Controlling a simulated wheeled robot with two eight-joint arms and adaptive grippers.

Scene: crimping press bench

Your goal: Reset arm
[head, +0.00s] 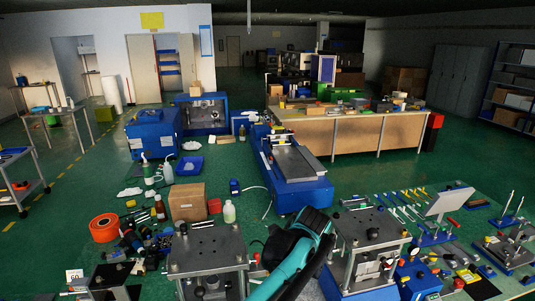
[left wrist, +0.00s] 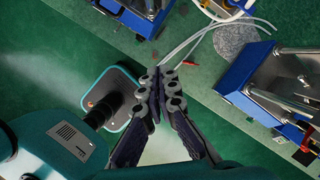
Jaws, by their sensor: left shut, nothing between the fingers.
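My left gripper (left wrist: 160,82) shows in the left wrist view with its dark jointed fingers together at the tips. Nothing shows between them, and they point over the green floor, apart from the equipment around. In the head view, a teal and black arm of mine rises from the bottom edge, between two metal presses, the left one (head: 208,250) and the right one (head: 368,232). No fingertips can be made out there. My right gripper is not seen in either view.
Blue machines stand close by in the left wrist view, one at the right (left wrist: 290,75). A thin cable with a red end (left wrist: 188,63) lies near my fingertips. In the head view, a cardboard box (head: 188,202) and a blue machine with a metal top (head: 297,163) stand beyond the presses.

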